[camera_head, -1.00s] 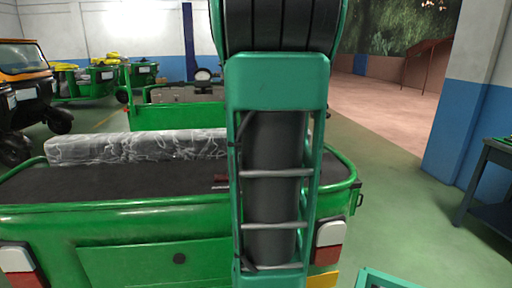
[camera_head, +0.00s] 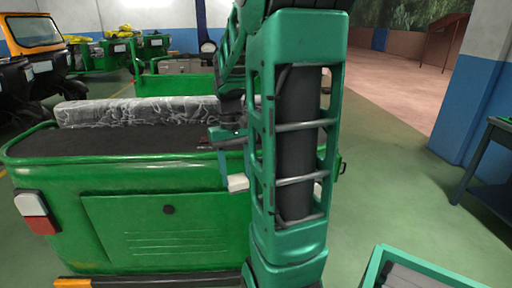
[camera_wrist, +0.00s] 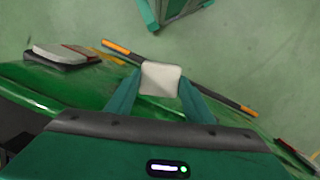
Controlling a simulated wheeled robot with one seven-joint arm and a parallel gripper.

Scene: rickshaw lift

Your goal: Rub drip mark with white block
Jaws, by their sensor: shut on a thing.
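The white block (camera_wrist: 160,79) is held between the two fingers of my gripper (camera_wrist: 160,88) in the wrist view. In the head view my gripper (camera_head: 233,172) points down over the rear edge of the green rickshaw (camera_head: 120,210), with the white block (camera_head: 238,182) at its tip. The block is in front of the upper right of the rear panel; I cannot tell whether it touches the panel. I cannot clearly make out the drip mark in either view. My arm hides the rickshaw's right rear corner.
A plastic-wrapped roll (camera_head: 150,110) lies on the dark cargo bed. A red and white tail light (camera_head: 35,212) is at the rear left, and a dark bumper bar with orange ends (camera_wrist: 190,82) runs below. A blue table (camera_head: 490,165) stands right.

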